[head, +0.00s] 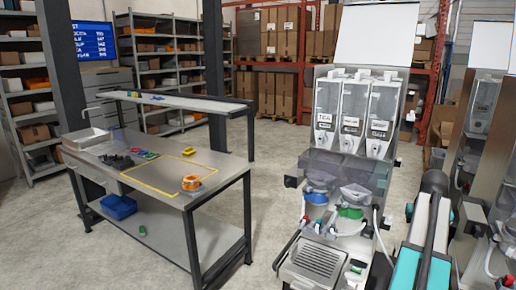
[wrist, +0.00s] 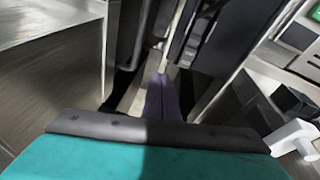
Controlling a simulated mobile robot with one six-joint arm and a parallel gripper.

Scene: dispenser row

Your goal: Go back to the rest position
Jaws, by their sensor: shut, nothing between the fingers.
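In the head view my arm, white, black and teal, is folded at the lower right, and I cannot make out the gripper. A teal surface with a dark edge, part of my own body, fills the bottom of the wrist view.
A dispenser (head: 345,130) with three labelled bins stands left of my arm, close to it. More dispensers (head: 481,105) stand at the right edge. A workbench (head: 225,168) with a blue bin (head: 118,207) below is at left. Floor (head: 283,150) between bench and dispenser is clear.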

